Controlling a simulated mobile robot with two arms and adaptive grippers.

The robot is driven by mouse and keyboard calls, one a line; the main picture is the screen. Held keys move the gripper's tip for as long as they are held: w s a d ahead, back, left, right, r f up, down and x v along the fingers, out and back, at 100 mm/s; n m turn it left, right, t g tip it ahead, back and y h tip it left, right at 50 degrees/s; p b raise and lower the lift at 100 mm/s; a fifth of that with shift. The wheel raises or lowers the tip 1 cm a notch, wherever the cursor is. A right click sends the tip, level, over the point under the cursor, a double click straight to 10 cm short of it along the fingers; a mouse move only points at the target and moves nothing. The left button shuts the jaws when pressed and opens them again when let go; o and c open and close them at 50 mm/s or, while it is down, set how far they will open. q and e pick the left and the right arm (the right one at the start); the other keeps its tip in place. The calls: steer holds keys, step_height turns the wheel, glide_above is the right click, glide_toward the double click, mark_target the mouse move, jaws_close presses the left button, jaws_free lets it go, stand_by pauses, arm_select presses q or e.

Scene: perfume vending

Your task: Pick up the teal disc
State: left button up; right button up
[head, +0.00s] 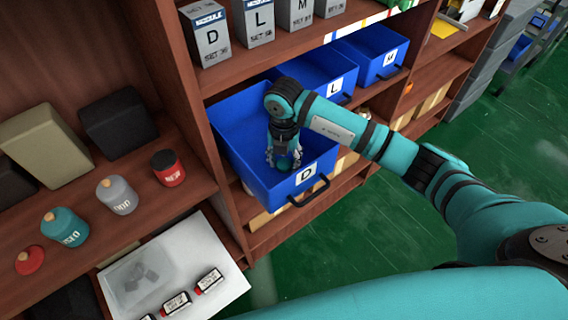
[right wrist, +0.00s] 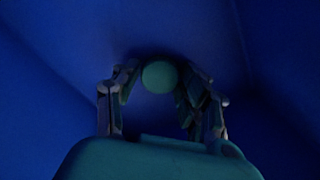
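The teal disc (right wrist: 160,77) shows in the right wrist view as a round shape between the fingertips of my right gripper (right wrist: 163,85). A finger stands on each side of it, and I see no clear grip on it. In the head view my right gripper (head: 283,160) points down inside the blue bin marked D (head: 236,135), near its front wall. A bit of teal shows at its fingertips there, mostly hidden by the gripper. My left gripper is not in view.
The bin's walls surround my right gripper closely. Blue bins marked L (head: 338,86) and M (head: 389,58) stand farther along the shelf. Bottles, including a teal one (head: 66,228), stand on the left shelf. A white sheet (head: 150,258) lies below.

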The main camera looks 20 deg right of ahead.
steer(key=c, duration=0.4)
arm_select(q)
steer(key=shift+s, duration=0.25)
arm_select(e)
steer(key=shift+o, duration=0.2)
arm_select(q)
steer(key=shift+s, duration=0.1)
